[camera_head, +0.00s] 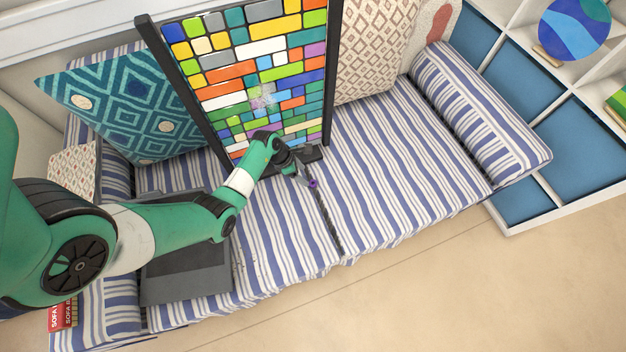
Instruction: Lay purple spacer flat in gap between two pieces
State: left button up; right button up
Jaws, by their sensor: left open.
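A small purple piece (314,183), perhaps the spacer, shows at the fingertips of my left gripper (306,178). This gripper is open, just below the lower edge of a dark-framed panel (330,70) of coloured tiles. At this size I cannot tell whether the purple piece lies on the seat or sits between the fingers. The panel leans upright on the striped sofa (380,170), with thin dark lines between its tiles. A pale speckled patch (262,96) shows mid-panel. I cannot make out which two pieces bound the gap. My right gripper is not in view.
A dark seam (325,220) runs between the seat cushions below my gripper. A grey flat case (185,285) lies on the left seat, partly under my arm. Cushions (130,110) flank the panel. Blue-backed shelves (575,150) stand at right. The right seat is clear.

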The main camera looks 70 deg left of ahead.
aim_at(315, 184)
pick_arm(q)
jog(key=b+x, duration=0.1)
jog(key=x, duration=0.2)
jog(key=shift+f+b, duration=0.35)
jog(key=shift+b, duration=0.05)
jog(key=shift+w, duration=0.2)
jog(key=b+x, duration=0.5)
jog(key=shift+a+f+b, duration=0.1)
jog(key=shift+f+b, duration=0.1)
jog(key=shift+b, duration=0.1)
jog(key=shift+r, duration=0.15)
grip_shut()
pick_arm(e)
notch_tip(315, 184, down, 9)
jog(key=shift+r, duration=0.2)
